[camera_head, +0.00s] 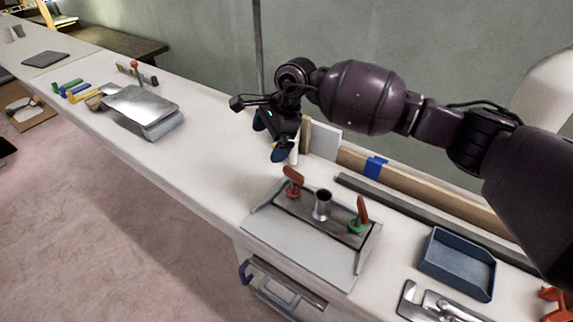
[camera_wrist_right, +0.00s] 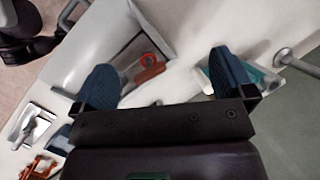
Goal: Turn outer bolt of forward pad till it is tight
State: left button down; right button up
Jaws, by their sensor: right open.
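A dark pad (camera_head: 335,224) lies on a grey base plate (camera_head: 290,246) on the counter. A metal cylinder (camera_head: 322,204) stands upright in its middle. A red-handled bolt with a red ring (camera_head: 293,184) is at its left end. A red-handled bolt with a green ring (camera_head: 360,215) is at its right end. The frames do not show which is outer. My right gripper (camera_head: 271,138) is open and empty, above and behind the left bolt, apart from it. In the right wrist view, a red-orange part (camera_wrist_right: 147,68) shows beyond the open fingers. My left gripper is out of view.
A blue tray (camera_head: 458,262) and metal parts (camera_head: 435,303) lie to the right. A wooden rail with blue tape (camera_head: 376,167) runs along the wall. A silver plate fixture (camera_head: 143,108) stands to the left. The counter between the two fixtures is mostly clear.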

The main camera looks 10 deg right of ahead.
aim_at(293, 171)
jog(key=d+n+h, duration=0.1)
jog(key=d, duration=0.1)
jog(key=d+f+n+h, duration=0.1)
jog(key=d, duration=0.1)
jog(key=d+f+n+h, duration=0.1)
jog(key=d+h, duration=0.1)
jog(key=shift+s+n+g, duration=0.1)
jog(key=shift+n+g, duration=0.2)
jog(key=shift+g, duration=0.1)
notch_tip(293, 171, down, 9)
jog(key=shift+a+r+b, duration=0.1)
jog(key=shift+r+b, duration=0.05)
jog(key=shift+b, duration=0.35)
jog(key=shift+f, duration=0.8)
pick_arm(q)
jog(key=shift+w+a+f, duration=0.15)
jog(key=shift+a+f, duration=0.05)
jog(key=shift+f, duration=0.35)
pick_arm(e)
jog(key=shift+c, duration=0.5)
jog(key=c, duration=0.8)
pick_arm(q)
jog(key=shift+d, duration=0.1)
